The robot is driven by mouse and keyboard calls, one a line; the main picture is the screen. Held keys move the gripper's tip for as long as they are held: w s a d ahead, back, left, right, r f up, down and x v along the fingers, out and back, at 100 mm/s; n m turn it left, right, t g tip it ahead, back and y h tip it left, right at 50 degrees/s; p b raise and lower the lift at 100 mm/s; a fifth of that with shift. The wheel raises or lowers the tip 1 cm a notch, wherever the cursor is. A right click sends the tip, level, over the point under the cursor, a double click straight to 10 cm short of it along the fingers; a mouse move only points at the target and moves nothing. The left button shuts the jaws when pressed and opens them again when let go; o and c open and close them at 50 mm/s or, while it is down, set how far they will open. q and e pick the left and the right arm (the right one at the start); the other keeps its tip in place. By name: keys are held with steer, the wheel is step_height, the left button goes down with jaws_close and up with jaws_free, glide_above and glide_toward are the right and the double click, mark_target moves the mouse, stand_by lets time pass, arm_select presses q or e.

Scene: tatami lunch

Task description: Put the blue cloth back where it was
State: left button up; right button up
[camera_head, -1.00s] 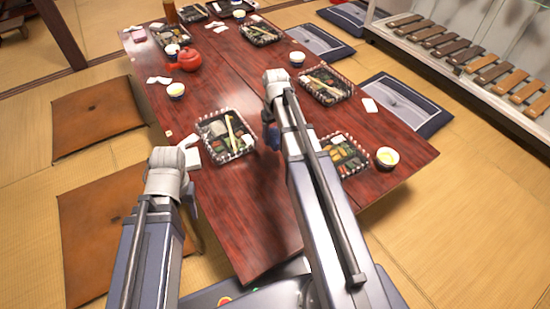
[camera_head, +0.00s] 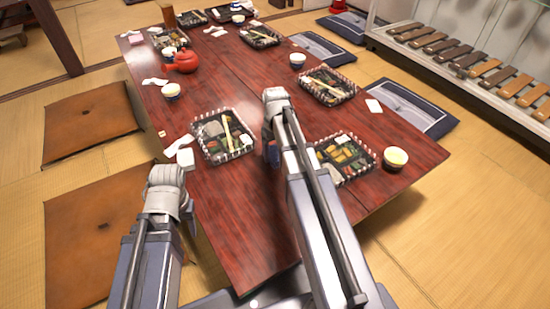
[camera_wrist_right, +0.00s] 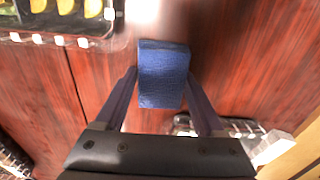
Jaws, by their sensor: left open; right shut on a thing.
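The blue cloth (camera_wrist_right: 163,72) is a small folded piece, held between the two fingers of my right gripper (camera_wrist_right: 162,84) in the right wrist view. The gripper is shut on it above the dark red table (camera_wrist_right: 225,80). In the head view my right gripper (camera_head: 273,153) is over the table between two lunch boxes; its arm mostly hides the cloth there. My left gripper (camera_head: 190,214) is open and empty by the table's near left edge, its fingers largely hidden behind its wrist.
Lunch boxes stand at the left (camera_head: 222,136) and right (camera_head: 343,158) of my right arm. A white cup (camera_head: 185,157) and napkin (camera_head: 180,144) are at the left. A red teapot (camera_head: 183,62) stands farther back. The near tabletop is clear.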

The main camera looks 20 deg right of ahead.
mark_target(275, 153)
arm_select(q)
steer(key=shift+f, duration=0.25)
arm_select(e)
steer(key=shift+f, duration=0.25)
steer(key=shift+f, duration=0.2)
steer(key=o, duration=1.3)
arm_select(q)
steer(key=shift+f, duration=0.15)
arm_select(e)
steer(key=shift+r, duration=0.1)
step_height(275, 153, up, 12)
steer(key=p, duration=1.2)
arm_select(q)
step_height(275, 153, up, 12)
arm_select(e)
steer(key=s+a+n, duration=0.1)
steer(key=s+a, duration=0.7)
steer(key=a, duration=0.3)
steer(key=s+a+n+h, duration=0.1)
steer(key=s+a, duration=0.7)
steer(key=a, duration=0.3)
steer(key=shift+a+r, duration=0.15)
steer(key=shift+a, duration=0.2)
